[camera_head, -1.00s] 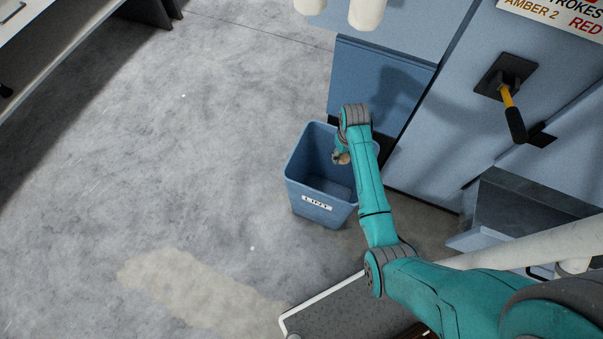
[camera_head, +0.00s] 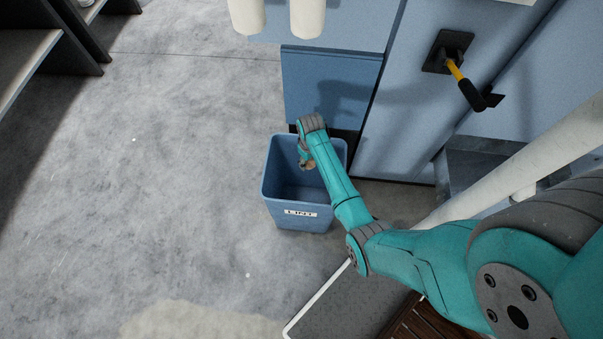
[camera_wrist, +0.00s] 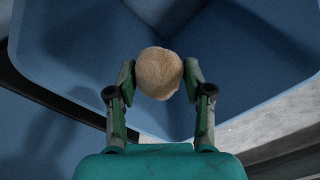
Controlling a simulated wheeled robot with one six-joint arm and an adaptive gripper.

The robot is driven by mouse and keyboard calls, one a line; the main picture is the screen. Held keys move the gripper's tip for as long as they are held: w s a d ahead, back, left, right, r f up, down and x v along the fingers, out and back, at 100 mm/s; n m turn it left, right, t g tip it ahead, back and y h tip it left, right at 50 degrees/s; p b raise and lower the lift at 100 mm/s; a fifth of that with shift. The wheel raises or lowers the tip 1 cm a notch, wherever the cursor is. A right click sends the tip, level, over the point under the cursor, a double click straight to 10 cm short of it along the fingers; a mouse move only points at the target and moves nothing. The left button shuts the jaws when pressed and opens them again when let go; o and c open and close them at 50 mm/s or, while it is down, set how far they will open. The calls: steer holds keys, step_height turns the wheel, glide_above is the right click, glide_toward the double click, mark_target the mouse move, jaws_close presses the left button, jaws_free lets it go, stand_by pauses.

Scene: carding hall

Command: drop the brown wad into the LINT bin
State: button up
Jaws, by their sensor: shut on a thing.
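The brown wad (camera_wrist: 158,73) is a round tan-brown lump between the two fingers of my gripper (camera_wrist: 160,82) in the wrist view. My gripper is shut on it. In the head view the wad (camera_head: 309,165) shows small below the end of my arm, over the bin's opening. The LINT bin (camera_head: 297,213) is a blue open-topped bin with a white LINT label, standing on the floor. In the wrist view the bin's inner wall (camera_wrist: 80,45) lies behind the wad. My arm hides part of the bin's right rim.
A blue machine panel (camera_head: 332,85) stands right behind the bin. A lever with a yellow shaft and black grip (camera_head: 468,90) juts from the machine at the right. Grey floor (camera_head: 160,180) to the left of the bin is clear.

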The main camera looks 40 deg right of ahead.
steer(key=shift+f, duration=0.2)
steer(key=o, duration=1)
steer(key=shift+r, duration=0.1)
step_height(320, 180, up, 12)
steer(key=shift+f, duration=0.1)
stand_by(0.3)
